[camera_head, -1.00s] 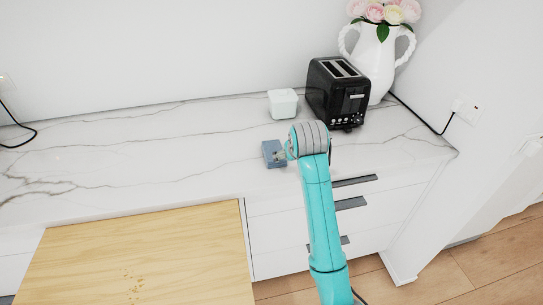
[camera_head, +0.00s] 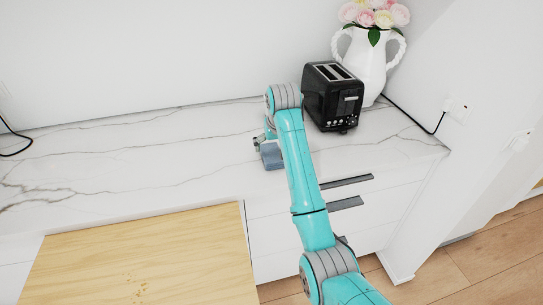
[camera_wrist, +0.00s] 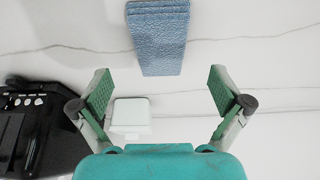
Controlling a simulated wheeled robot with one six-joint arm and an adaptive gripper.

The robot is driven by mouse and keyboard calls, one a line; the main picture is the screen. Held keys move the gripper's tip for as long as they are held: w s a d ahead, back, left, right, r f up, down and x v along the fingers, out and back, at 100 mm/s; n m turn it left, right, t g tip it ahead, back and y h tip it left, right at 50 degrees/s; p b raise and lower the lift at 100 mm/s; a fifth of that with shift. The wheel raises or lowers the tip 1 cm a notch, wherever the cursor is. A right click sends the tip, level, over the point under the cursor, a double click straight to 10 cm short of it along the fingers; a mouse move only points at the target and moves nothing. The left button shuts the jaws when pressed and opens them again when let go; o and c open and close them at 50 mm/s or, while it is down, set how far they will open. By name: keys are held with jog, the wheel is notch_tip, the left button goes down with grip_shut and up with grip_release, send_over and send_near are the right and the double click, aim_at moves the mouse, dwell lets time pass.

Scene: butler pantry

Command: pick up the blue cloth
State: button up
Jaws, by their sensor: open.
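The blue cloth (camera_head: 271,156) is a small folded block lying on the marble counter near its front edge, partly hidden by my arm in the head view. In the wrist view the blue cloth (camera_wrist: 158,38) is at the top centre, cut off by the frame's top edge. My gripper (camera_wrist: 158,92) is open and empty, its two green-padded fingers wide apart. The cloth lies beyond the fingertips, roughly in line with the gap between them, and is not touched in the wrist view. In the head view my gripper (camera_head: 262,140) is just behind the cloth and mostly hidden.
A small white box (camera_wrist: 131,117) lies between the fingers in the wrist view. A black toaster (camera_head: 333,97) and a white flower vase (camera_head: 369,62) stand to the right. The marble counter (camera_head: 130,150) is clear to the left. A wooden board (camera_head: 140,255) is at the front left.

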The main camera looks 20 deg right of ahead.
aim_at(272, 153)
jog(key=shift+w+x, duration=0.1)
jog(key=shift+x, duration=1.25)
jog(key=shift+w+x, duration=0.15)
jog(key=shift+x, duration=1.2)
jog(key=shift+r, duration=0.1)
jog(key=c, duration=1.1)
